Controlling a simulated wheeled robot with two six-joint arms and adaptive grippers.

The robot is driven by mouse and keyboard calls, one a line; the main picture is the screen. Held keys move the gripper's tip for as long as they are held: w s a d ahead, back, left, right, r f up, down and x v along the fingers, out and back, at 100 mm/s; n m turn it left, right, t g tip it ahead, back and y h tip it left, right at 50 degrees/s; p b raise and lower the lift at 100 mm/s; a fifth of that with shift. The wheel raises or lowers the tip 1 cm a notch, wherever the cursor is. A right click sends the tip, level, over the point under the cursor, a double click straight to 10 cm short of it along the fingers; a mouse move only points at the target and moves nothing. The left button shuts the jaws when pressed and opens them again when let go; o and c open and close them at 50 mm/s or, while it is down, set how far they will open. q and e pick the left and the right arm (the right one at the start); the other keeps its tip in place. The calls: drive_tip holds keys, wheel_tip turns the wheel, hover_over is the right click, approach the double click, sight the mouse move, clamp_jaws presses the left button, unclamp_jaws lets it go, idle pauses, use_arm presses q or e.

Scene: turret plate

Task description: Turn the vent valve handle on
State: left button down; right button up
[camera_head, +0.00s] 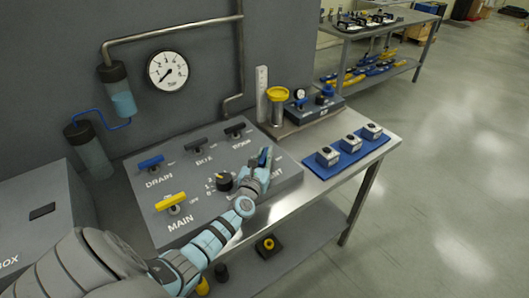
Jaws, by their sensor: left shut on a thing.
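The grey valve panel (208,212) lies on the metal bench. Its vent valve handle (263,154) is at the right side, blue where it shows, and mostly hidden by my left gripper (264,160). The gripper is shut on this handle, reaching in from the lower left. The handle's exact angle is hard to tell. The VENT label (278,166) next to it is partly covered. My right gripper is not in view.
The panel also bears a blue DRAIN handle (151,162), a yellow MAIN handle (171,201), black handles (196,144) at the back and a black selector knob (225,182). A blue mat (345,160) with small boxes lies to the right. A gauge (167,70) hangs behind.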

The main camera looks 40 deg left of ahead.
use_arm(q)
drive_tip(key=shift+n+g+y+p, duration=0.45)
drive_tip(key=shift+n+y, duration=0.35)
drive_tip(key=shift+y, duration=0.3)
drive_tip(key=shift+n+g+y, duration=0.45)
drive_tip(key=shift+n+y, duration=0.05)
drive_tip(key=shift+y, duration=0.2)
drive_tip(key=shift+f+n+g+y+b, duration=0.15)
drive_tip(key=shift+n+g+y+b, duration=0.45)
drive_tip(key=shift+n+g+y, duration=0.25)
drive_tip(key=n+g+y+b, duration=0.2)
drive_tip(key=g+b, duration=0.1)
drive_tip(key=b, duration=0.1)
drive_tip(key=n+g+y+b, duration=0.2)
drive_tip(key=n+g+b, duration=0.1)
drive_tip(key=shift+f+g+y+b, duration=0.15)
drive_tip(key=shift+g+y+b, duration=0.2)
drive_tip(key=shift+r+n+g+y+b, duration=0.3)
drive_tip(key=shift+n+g+b, duration=0.25)
drive_tip(key=shift+g+b, duration=0.15)
drive_tip(key=c, duration=1.6)
unclamp_jaws()
drive_tip(key=shift+o, duration=0.2)
drive_tip(key=shift+d, duration=0.1)
